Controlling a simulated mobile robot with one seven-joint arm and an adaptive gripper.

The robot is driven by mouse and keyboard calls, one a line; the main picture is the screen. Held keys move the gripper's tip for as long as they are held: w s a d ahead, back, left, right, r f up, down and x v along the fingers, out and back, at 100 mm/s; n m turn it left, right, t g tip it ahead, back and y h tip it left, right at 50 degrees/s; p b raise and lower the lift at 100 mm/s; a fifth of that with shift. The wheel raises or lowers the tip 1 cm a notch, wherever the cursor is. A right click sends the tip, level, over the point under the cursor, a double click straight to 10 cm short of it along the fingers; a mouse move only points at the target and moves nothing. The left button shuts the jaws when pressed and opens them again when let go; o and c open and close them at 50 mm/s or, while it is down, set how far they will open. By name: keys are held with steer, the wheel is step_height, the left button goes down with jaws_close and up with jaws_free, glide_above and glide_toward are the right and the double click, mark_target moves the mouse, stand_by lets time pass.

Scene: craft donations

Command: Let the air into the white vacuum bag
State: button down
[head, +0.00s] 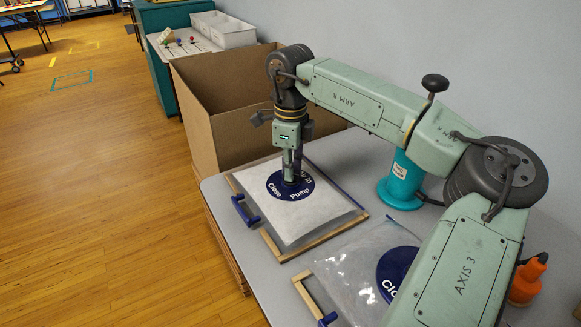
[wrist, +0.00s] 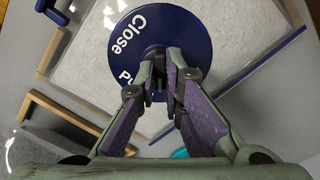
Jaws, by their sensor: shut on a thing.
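The white vacuum bag (head: 325,205) lies flat and taut in a wooden frame on the grey table; its pale surface also shows in the wrist view (wrist: 88,62). On it is a round dark blue valve dial (head: 275,187) lettered "Close", "Pump" and a third, partly hidden word. The dial fills the middle of the wrist view (wrist: 185,28). My gripper (head: 291,178) points straight down over the dial's middle. Its fingers (wrist: 163,92) are shut on the dial's small central grip, which they mostly hide. I cannot make out the dial's setting.
A second, greyish clear bag (head: 345,268) with a similar blue dial (head: 393,270) lies nearer, partly behind my arm. A teal cylinder (head: 404,185) and an orange bottle (head: 527,280) stand at the right. A large cardboard box (head: 195,125) stands beyond the table.

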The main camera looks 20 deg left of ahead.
steer(key=n, duration=0.4)
steer(key=shift+n, duration=0.3)
steer(key=shift+n+p, duration=0.35)
steer(key=shift+n, duration=2.05)
steer(key=c, duration=1.7)
jaws_free()
step_height(320, 180, up, 12)
